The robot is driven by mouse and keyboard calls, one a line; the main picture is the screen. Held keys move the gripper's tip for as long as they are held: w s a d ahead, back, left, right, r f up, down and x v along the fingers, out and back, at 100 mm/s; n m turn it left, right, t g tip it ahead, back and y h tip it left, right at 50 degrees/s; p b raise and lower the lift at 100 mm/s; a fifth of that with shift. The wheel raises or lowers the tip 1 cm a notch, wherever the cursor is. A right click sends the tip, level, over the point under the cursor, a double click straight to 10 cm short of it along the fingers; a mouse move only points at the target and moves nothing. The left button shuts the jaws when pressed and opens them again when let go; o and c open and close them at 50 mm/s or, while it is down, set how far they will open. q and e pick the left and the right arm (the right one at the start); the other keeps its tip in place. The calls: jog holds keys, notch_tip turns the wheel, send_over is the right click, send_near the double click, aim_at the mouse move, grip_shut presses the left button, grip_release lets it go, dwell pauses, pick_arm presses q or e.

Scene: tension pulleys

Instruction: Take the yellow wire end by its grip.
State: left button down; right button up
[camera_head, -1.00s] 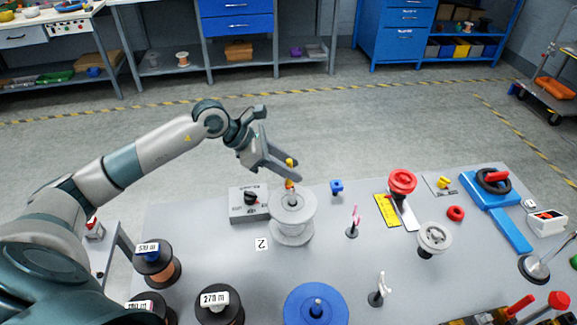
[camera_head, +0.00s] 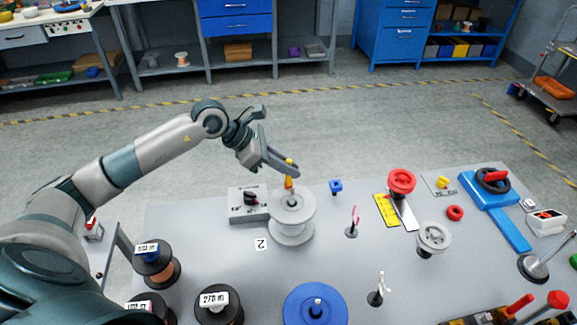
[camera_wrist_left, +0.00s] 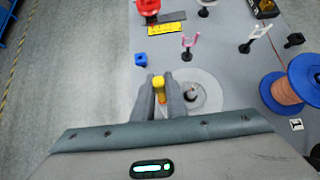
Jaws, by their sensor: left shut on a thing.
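The yellow wire end's grip (camera_head: 289,167) stands upright just behind the pale grey spool (camera_head: 291,221). My left gripper (camera_head: 288,173) reaches in from the left and is shut on this yellow grip. In the left wrist view the yellow grip (camera_wrist_left: 159,87) sits between the two grey fingers, with an orange part below it. The grey spool (camera_wrist_left: 205,88) is right beside the fingers there. The fingers hide part of the grip's lower end. My right gripper is out of view.
A grey box with a black knob (camera_head: 250,203) stands left of the spool. A blue block (camera_head: 336,187) is to the right, with a pink forked post (camera_head: 353,223) nearer. A blue spool (camera_head: 316,305) and dark reels (camera_head: 218,308) stand in front.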

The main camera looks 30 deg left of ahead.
aim_at(289, 160)
pick_arm(q)
jog(key=shift+r, duration=0.4)
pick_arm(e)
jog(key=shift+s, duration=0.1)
pick_arm(q)
jog(key=shift+r, duration=0.25)
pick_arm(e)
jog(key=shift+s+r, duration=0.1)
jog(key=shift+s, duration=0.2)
pick_arm(q)
jog(key=shift+r, duration=0.5)
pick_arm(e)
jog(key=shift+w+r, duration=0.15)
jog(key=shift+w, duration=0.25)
pick_arm(q)
jog(key=shift+r+p, duration=0.2)
jog(key=shift+p, duration=0.1)
jog(key=shift+r, duration=0.1)
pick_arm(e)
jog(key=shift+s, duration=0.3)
pick_arm(q)
jog(key=shift+r, duration=0.6)
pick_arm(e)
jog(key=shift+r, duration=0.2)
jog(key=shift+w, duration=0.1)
